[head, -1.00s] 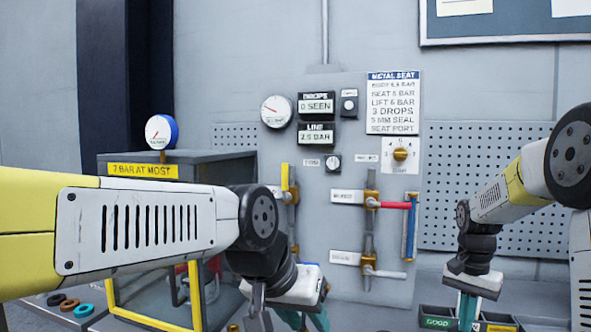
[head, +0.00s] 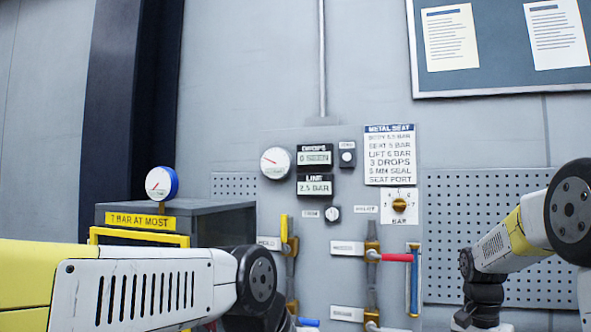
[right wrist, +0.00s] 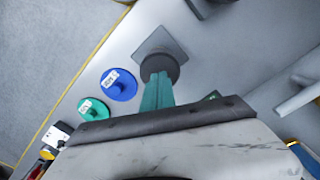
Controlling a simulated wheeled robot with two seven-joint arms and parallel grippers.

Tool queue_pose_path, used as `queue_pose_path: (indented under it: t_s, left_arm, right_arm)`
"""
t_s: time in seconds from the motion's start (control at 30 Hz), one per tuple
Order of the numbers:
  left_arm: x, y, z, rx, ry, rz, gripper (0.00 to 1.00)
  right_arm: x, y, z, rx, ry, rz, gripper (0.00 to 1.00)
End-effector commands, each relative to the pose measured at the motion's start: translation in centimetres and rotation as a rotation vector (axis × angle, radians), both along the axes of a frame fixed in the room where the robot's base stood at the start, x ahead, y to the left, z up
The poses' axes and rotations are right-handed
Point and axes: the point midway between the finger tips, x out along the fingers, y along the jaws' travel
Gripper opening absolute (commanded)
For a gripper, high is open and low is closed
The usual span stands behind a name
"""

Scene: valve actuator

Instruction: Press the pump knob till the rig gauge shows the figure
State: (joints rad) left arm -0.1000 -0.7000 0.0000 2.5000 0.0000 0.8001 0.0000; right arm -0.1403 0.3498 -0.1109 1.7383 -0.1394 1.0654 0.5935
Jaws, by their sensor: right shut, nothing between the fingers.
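A round white gauge (head: 276,162) hangs on the grey panel, its red needle pointing up and left. Beside it, the LINE display (head: 315,185) reads 2.5 BAR. A second gauge with a blue rim (head: 161,183) stands on the box at left; its figure is too small to read. In the right wrist view, my right gripper (right wrist: 158,93) is shut and empty, its teal fingers pointing at a dark round knob-like piece (right wrist: 160,66) by a grey square plate. I cannot tell whether they touch, or whether this is the pump knob. My left gripper is below the head view.
A box labelled 7 BAR AT MOST (head: 225,222) stands at left. Blue (right wrist: 119,85) and green (right wrist: 94,109) labelled discs lie near the right gripper.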

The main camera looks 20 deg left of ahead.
Motion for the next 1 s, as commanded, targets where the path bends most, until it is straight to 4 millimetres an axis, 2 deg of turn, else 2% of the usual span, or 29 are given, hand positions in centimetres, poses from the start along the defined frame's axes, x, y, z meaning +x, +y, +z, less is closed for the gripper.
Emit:
queue_pose_path:
  t_s: [0.47,1.0]
  left_arm:
    - [0.0,0.0,0.0,0.000,0.000,0.000,0.36]
    - [0.0,0.0,0.0,0.000,0.000,0.000,0.36]
  right_arm:
    - [0.0,0.0,-0.1,0.000,0.000,0.000,0.00]
    - [0.0,0.0,-1.7,0.000,0.001,0.000,0.00]
